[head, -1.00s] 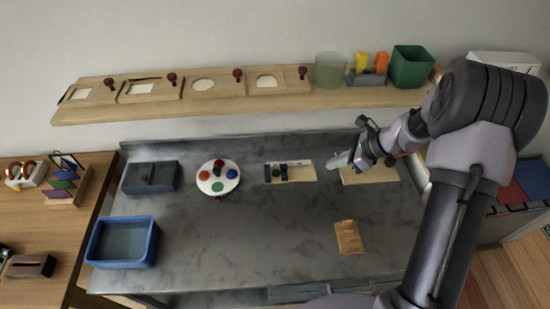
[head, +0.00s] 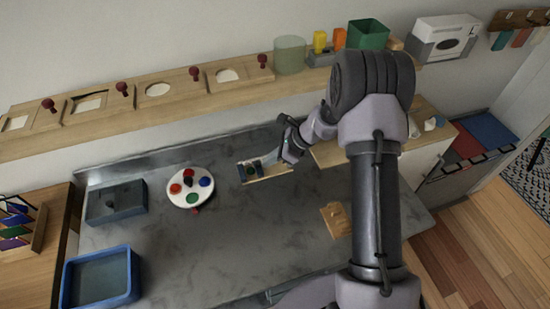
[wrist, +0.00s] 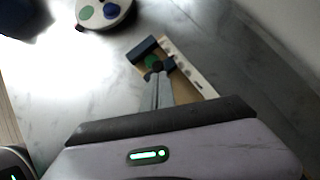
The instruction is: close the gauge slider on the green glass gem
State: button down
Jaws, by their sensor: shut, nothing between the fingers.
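The gauge, a wooden board with a white scale strip, lies on the grey bench; its bare wood shows in the head view (head: 282,172) and the wrist view (wrist: 184,84). The green glass gem (wrist: 152,61) sits on it between two dark blue blocks, an end block (wrist: 141,48) and the slider (wrist: 169,63). A dark round knob (wrist: 157,67) shows beside the gem, just at my fingertips. My gripper (wrist: 158,76) is shut and empty, its tips over the gauge close to the slider. I cannot tell whether they touch it, or whether the slider touches the gem.
A white round palette (head: 190,190) with coloured discs is left of the gauge. A grey lidded box (head: 115,203) and a blue tray (head: 100,280) are farther left. A small wooden piece (head: 336,219) lies to the right. A shelf (head: 150,111) runs behind. The bench middle is clear.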

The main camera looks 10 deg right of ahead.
jog(key=shift+a, duration=0.1)
jog(key=shift+a, duration=0.6)
